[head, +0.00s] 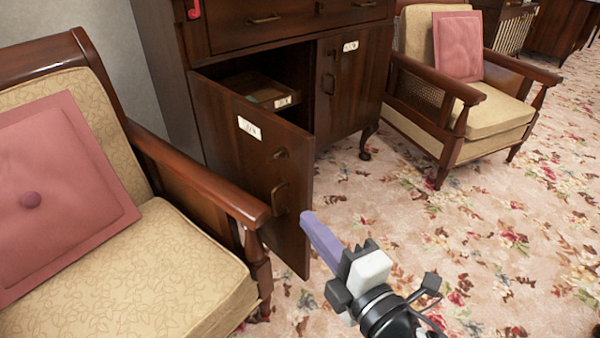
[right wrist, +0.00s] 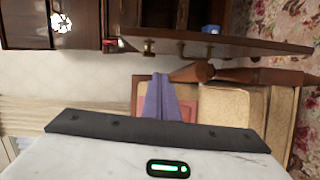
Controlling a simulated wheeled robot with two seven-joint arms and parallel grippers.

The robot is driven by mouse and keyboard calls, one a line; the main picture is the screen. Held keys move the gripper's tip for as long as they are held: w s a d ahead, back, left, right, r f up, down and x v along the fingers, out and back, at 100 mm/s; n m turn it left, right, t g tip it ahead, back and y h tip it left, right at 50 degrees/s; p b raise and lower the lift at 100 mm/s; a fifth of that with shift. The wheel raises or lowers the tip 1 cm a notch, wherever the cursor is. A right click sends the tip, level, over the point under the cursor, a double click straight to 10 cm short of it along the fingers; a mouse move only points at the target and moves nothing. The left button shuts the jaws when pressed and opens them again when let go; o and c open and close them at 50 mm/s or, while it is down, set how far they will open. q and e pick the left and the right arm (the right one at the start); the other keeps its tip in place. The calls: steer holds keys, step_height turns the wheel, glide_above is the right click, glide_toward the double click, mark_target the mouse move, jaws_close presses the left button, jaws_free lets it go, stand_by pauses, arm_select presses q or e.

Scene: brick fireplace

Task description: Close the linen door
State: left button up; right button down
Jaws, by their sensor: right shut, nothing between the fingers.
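The dark wooden cabinet (head: 166,62) has its left lower door (head: 235,150) swung open toward me. This door carries a white label (head: 249,128), too small to read, and metal handles (head: 279,190). The right lower door (head: 352,85) is shut and has its own label (head: 350,46). My right gripper (head: 306,216) has its purple fingers shut and empty, with the tips beside the open door's free edge. I cannot tell whether they touch it. The fingers also show in the right wrist view (right wrist: 158,82), below the door's edge (right wrist: 240,46). My left gripper is not in view.
An armchair (head: 170,240) with a pink cushion (head: 55,190) stands at the left, its wooden armrest close to the open door. Another armchair (head: 500,110) stands right of the cabinet. The floral carpet (head: 400,220) is clear in front. A box (head: 260,92) sits inside the cabinet.

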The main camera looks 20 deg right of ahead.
mark_target(301, 178)
arm_select(q)
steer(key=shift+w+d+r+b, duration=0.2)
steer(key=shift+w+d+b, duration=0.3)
steer(key=shift+b, duration=0.4)
arm_select(e)
steer(key=shift+n, duration=0.5)
steer(key=shift+w+d+r, duration=0.15)
steer(key=shift+w+d, duration=0.15)
steer(key=shift+w, duration=1.6)
steer(key=shift+w+d+r, duration=0.2)
steer(key=shift+w+d, duration=0.05)
steer(key=shift+w, duration=1.7)
steer(key=shift+w+d+r, duration=0.15)
steer(key=shift+w+d, duration=0.15)
steer(key=shift+w, duration=1.6)
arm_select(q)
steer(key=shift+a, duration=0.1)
